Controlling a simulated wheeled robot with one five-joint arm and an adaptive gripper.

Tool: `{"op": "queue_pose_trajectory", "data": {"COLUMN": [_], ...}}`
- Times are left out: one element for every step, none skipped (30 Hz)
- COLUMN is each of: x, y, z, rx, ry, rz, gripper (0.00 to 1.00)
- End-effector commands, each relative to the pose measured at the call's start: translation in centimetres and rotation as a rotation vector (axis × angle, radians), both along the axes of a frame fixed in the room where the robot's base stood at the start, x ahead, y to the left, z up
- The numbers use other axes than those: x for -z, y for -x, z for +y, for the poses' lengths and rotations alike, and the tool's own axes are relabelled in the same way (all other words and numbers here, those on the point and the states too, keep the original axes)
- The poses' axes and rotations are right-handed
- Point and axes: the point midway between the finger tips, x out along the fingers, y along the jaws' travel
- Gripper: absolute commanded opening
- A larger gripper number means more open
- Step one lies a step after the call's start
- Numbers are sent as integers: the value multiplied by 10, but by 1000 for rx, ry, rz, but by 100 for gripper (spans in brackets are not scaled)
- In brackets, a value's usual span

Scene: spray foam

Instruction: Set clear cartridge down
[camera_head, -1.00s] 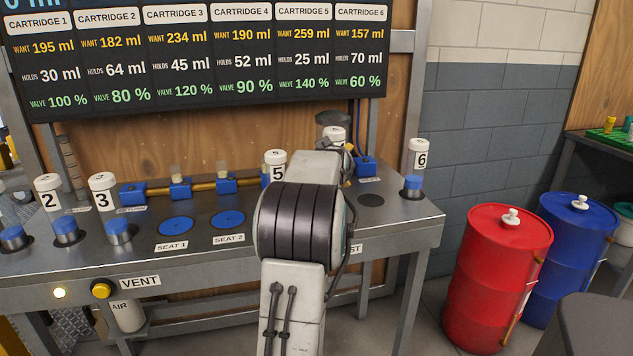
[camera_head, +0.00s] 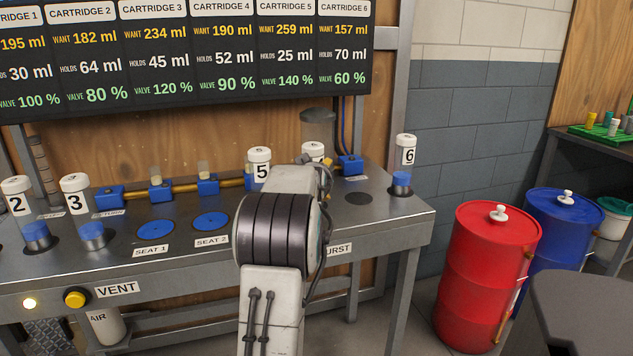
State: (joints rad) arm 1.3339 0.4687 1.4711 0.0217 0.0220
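A white-capped cartridge (camera_head: 313,150) shows just its top behind my arm; its body and number are hidden, so I cannot see whether it is clear or whether its base touches the bench. My forearm and wrist cover my gripper's fingers, so I do not see their grip. Cartridge 5 (camera_head: 260,170) stands just left of the arm, its lower part hidden. Cartridge 6 (camera_head: 405,164) stands upright at the bench's right end. Cartridges 3 (camera_head: 78,210) and 2 (camera_head: 22,212) stand upright at the left, clear with blue at the bottom.
Blue discs at seat 1 (camera_head: 155,230) and seat 2 (camera_head: 211,221) are empty. A dark round spot (camera_head: 359,198) right of my arm is bare. A clear grey cylinder (camera_head: 318,125) stands behind. A red drum (camera_head: 485,275) and blue drum (camera_head: 572,235) stand right of the bench (camera_head: 190,255).

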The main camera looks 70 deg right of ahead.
Motion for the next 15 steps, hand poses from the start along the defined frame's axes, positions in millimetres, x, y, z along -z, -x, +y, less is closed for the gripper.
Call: {"op": "queue_pose_trajectory", "data": {"x": [-4, -4, -4, -3, -2, -1, 0, 2, 2, 2, 2, 2, 2, 2, 2], "y": [0, 0, 0, 0, 0, 0, 0, 0, 0, 0, 0, 0, 0, 0, 0], "z": [0, 0, 0, 0, 0, 0, 0, 0, 0, 0, 0, 0, 0, 0, 0], "rx": [0, 0, 0, 0, 0, 0, 0, 0, 0, 0, 0, 0, 0, 0, 0], "ry": [9, 9, 9, 9, 8, 8, 9, 0, 0, 0, 0, 0, 0, 0, 0], "rz": [-2, -2, -2, -2, -2, -2, -2, 0, 0, 0, 0, 0, 0, 0, 0], "gripper": [37, 37, 37, 37, 37, 37, 37, 76, 80, 83, 85, 89, 92, 94, 98]}}
